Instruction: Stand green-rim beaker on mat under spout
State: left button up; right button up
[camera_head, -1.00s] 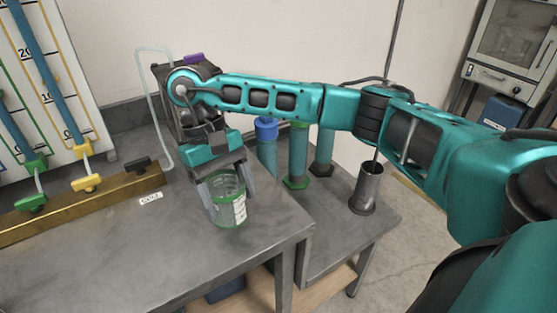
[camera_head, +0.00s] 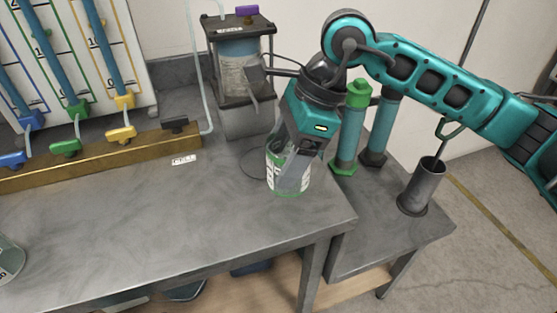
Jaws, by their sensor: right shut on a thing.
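The green-rim beaker (camera_head: 273,174) is clear glass with white marks, near the bench's right front corner. My right gripper (camera_head: 291,172) is shut on it, and its fingers hide part of the rim and wall. The beaker looks about upright; I cannot tell whether its base touches the bench. A thin dark ring (camera_head: 243,165) on the bench, perhaps the mat's edge, lies just left of the beaker, before the purple-capped apparatus (camera_head: 238,72). I cannot make out the spout for certain. My left gripper is not in view.
A brass bar (camera_head: 95,150) with coloured levers runs along the back left. A glass vessel (camera_head: 10,258) stands at the left edge. Green-capped (camera_head: 348,130) and blue (camera_head: 381,125) columns and a grey cup (camera_head: 421,187) stand to the right. The bench's front middle is clear.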

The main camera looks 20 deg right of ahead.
aim_at(274, 164)
jog(key=m, duration=0.1)
jog(key=a+m+t, duration=0.1)
jog(key=shift+s+r+m, duration=0.2)
jog(key=shift+s+m, duration=0.05)
jog(key=shift+m, duration=0.05)
jog(key=shift+s+a+r+m+b, duration=0.15)
jog(key=shift+m+b, duration=0.25)
jog(key=shift+m, duration=0.3)
jog(key=shift+h, duration=0.3)
jog(key=shift+w+f+b, duration=0.5)
jog(key=shift+w+f, duration=0.1)
jog(key=shift+f, duration=0.35)
jog(key=shift+w+f+b, duration=0.5)
jog(key=shift+w+f, duration=0.1)
jog(key=shift+f, duration=0.35)
jog(key=shift+w+f, duration=0.15)
jog(key=shift+w, duration=1)
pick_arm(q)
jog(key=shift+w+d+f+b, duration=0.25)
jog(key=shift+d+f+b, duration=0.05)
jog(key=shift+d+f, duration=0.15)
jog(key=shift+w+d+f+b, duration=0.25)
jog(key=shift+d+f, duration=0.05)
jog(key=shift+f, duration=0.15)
pick_arm(e)
jog(key=shift+w+a+f, duration=0.1)
jog(key=shift+w+a, duration=0.05)
jog(key=shift+w, duration=3.05)
